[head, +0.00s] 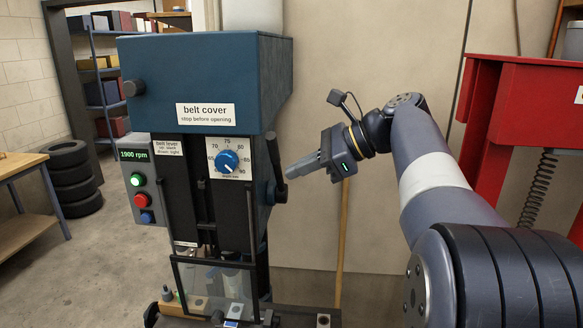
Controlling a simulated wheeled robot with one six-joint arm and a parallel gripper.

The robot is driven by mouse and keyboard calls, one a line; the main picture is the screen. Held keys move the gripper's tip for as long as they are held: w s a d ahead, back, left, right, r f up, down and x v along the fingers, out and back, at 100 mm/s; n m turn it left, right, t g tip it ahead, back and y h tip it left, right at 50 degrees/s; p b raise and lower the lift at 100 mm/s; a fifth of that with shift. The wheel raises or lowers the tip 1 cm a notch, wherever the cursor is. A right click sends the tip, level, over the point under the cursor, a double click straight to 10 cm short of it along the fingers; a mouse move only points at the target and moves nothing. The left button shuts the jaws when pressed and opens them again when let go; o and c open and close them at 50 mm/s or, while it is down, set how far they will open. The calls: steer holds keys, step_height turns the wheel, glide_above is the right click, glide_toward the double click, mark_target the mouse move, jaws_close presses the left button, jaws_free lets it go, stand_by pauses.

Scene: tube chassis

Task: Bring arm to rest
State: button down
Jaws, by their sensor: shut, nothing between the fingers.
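My gripper (298,172) is shut and empty. It points left, at about the middle of the picture, beside the right side of the drill press. My arm reaches in from the lower right. The press has a blue belt cover (190,85) labelled "belt cover". The black lever (274,165) on its right side is near my fingertips. I cannot tell for certain from this view whether they touch, but a small gap seems to show.
The control box (143,180) reads 1900 rpm and has a lit green button. A clear guard (215,280) stands low at the front of the press. A red cabinet (500,120) stands to the right. Tyres (72,180) and a wooden bench (22,190) are at left.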

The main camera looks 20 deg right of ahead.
steer(key=w+d+r, duration=0.1)
steer(key=d, duration=0.6)
steer(key=shift+d+r, duration=0.3)
steer(key=shift+r, duration=0.1)
steer(key=shift+a, duration=0.1)
